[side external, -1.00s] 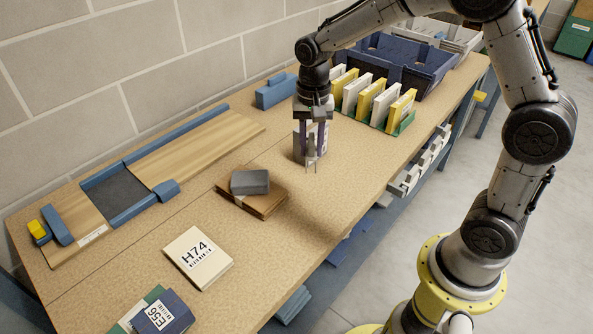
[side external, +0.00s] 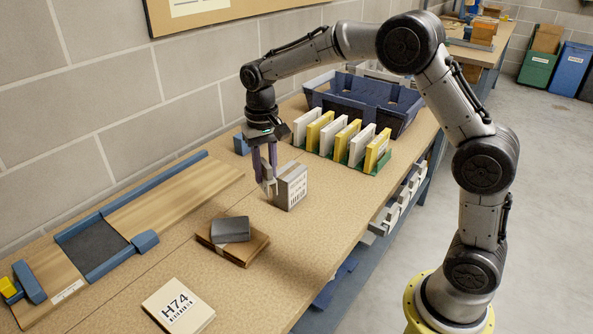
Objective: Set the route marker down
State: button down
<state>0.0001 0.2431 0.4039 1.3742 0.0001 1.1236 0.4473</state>
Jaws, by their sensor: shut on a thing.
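A grey, box-shaped route marker (side external: 291,188) with a white printed label and bars on its front stands upright at the middle of the workbench. The fingers cover part of that edge, so the exact grip is hard to see. The marker's bottom is at or very close to the bench top; I cannot tell whether it touches.
A brown board with a grey block (side external: 230,229) lies in front of the marker. A blue-railed wooden track (side external: 146,241) runs along the wall. Yellow and white upright pieces (side external: 349,140) and a dark blue tray (side external: 365,100) stand behind. A cream H74 piece (side external: 178,306) lies nearer.

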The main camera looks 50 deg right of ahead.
jog(key=w+d+r+m, duration=0.3)
jog(key=w+d+m, duration=0.6)
jog(key=w+d, duration=0.15)
jog(key=w+d+f+m, duration=0.3)
jog(key=d, duration=0.5)
jog(key=shift+m, duration=0.4)
jog(key=d+f, duration=0.2)
jog(key=f, duration=0.3)
jog(key=d+f, duration=0.2)
jog(key=f, duration=0.3)
jog(key=d+f, duration=0.2)
jog(key=f, duration=0.3)
jog(key=shift+s+d, duration=0.25)
jog(key=shift+s, duration=0.1)
jog(key=shift+f, duration=0.2)
jog(key=c, duration=0.6)
grip_release()
jog(key=shift+c, duration=0.2)
jog(key=shift+r, duration=0.1)
